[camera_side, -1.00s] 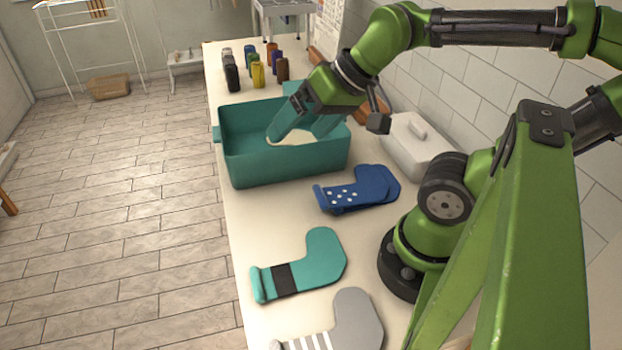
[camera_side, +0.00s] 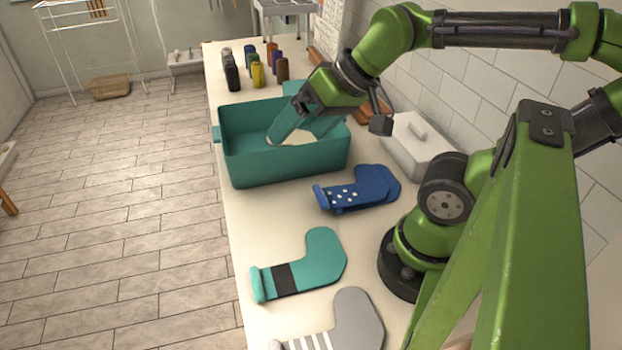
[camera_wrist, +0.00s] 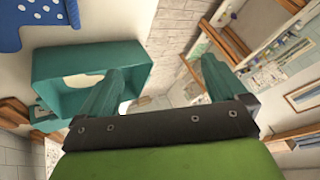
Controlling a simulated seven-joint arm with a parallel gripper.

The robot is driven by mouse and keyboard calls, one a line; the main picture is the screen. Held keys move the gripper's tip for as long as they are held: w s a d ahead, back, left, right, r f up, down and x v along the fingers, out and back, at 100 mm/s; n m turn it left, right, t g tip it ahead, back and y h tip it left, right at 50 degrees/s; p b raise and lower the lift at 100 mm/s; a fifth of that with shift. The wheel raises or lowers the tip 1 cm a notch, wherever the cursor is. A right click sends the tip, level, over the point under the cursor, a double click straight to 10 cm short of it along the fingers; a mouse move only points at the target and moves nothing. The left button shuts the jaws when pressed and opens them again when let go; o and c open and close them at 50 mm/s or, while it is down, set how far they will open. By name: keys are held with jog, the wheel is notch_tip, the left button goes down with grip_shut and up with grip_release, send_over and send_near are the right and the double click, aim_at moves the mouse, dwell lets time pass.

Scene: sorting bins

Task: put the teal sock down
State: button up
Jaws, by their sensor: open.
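A teal sock (camera_side: 322,256) with a black band lies flat on the counter, in the near part of the side view. My gripper (camera_side: 299,134) is away from it, over the teal bin (camera_side: 285,167) farther back. Its two teal fingers are spread apart with nothing between them. In the wrist view, my gripper (camera_wrist: 161,66) also shows open and empty, with the bin (camera_wrist: 48,80) behind the left finger. A pale patch shows inside the bin; I cannot tell what it is. The teal sock does not show in the wrist view.
A blue sock (camera_side: 372,184) with white dots lies between the bin and the teal sock. A grey striped sock (camera_side: 357,318) lies nearest the camera. A white lidded box (camera_side: 412,148) stands by the wall. Several small bottles (camera_side: 258,75) stand behind the bin.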

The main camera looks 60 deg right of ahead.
dwell(0.4)
jog(key=shift+a, duration=0.1)
jog(key=shift+c, duration=1.3)
jog(key=a+f+g, duration=0.1)
jog(key=a+f, duration=0.1)
jog(key=w+a+f+n+g, duration=0.1)
jog(key=a+f, duration=0.1)
jog(key=a+f+g, duration=0.2)
jog(key=a, duration=0.1)
jog(key=shift+w+f+n+y, duration=0.1)
jog(key=shift+w+n+y, duration=0.05)
jog(key=shift+n+y, duration=0.2)
jog(key=c, duration=0.8)
jog(key=m+g+h, duration=0.3)
jog(key=m, duration=0.4)
send_over(257, 281)
notch_tip(257, 281, down, 8)
jog(key=shift+c, duration=0.2)
jog(key=shift+f, duration=5.05)
